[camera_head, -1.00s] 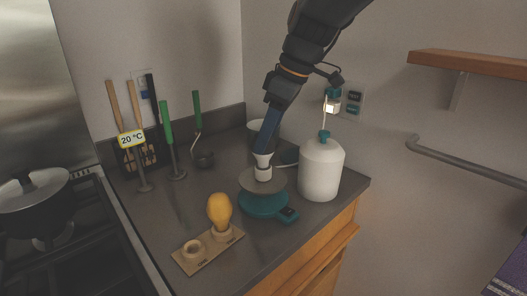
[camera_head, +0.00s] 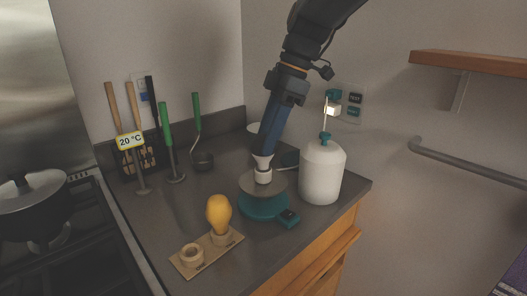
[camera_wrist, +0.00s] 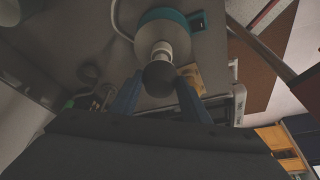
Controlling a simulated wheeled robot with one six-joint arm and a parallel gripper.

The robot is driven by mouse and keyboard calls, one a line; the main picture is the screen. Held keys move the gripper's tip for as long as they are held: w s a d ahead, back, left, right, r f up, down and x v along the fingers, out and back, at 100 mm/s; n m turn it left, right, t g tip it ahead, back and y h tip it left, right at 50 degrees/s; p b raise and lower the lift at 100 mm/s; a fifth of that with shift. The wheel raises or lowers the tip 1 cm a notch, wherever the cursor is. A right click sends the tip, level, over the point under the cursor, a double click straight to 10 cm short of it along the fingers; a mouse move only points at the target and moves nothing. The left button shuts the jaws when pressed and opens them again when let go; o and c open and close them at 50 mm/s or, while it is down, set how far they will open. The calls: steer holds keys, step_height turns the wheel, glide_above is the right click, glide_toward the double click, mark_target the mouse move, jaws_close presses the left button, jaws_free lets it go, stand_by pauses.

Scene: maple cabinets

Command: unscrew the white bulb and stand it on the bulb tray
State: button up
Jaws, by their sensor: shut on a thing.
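The white bulb (camera_head: 263,161) stands upright at the white socket (camera_head: 263,177) on the round lamp base, which has a grey disc top (camera_head: 248,183) and a teal body (camera_head: 262,208). My gripper (camera_head: 266,150) points down from above and is shut on the bulb. In the wrist view the bulb's rounded end (camera_wrist: 158,76) looks dark between my blue fingers, with the white socket part beyond it. I cannot tell whether the thread is still engaged. The tan bulb tray (camera_head: 207,258) lies at the front of the counter, with an orange bulb (camera_head: 219,212) upright in one ring and an empty ring (camera_head: 192,254).
A white bottle (camera_head: 321,172) with a teal top stands close right of the lamp. Utensils in a holder (camera_head: 140,160) and a ladle (camera_head: 203,160) are at the back left. A pot (camera_head: 36,208) sits on the stove. The counter left of the lamp is clear.

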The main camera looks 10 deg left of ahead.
steer(key=shift+f, duration=0.1)
steer(key=n+g, duration=0.1)
steer(key=n, duration=0.2)
steer(key=n+h, duration=0.1)
steer(key=n, duration=0.2)
steer(key=shift+w+a+g+p, duration=0.1)
steer(key=shift+w+g+p, duration=0.05)
steer(key=shift+g+p, duration=0.25)
steer(key=n, duration=0.2)
steer(key=n+h+p, duration=0.1)
steer(key=n, duration=0.1)
steer(key=shift+w+a+g, duration=0.1)
steer(key=shift+a+g, duration=0.1)
steer(key=shift+g, duration=0.2)
steer(key=shift+f+n+h, duration=0.1)
steer(key=shift+n+h, duration=0.4)
steer(key=shift+n, duration=0.5)
steer(key=o, duration=1.3)
steer(key=shift+c, duration=0.2)
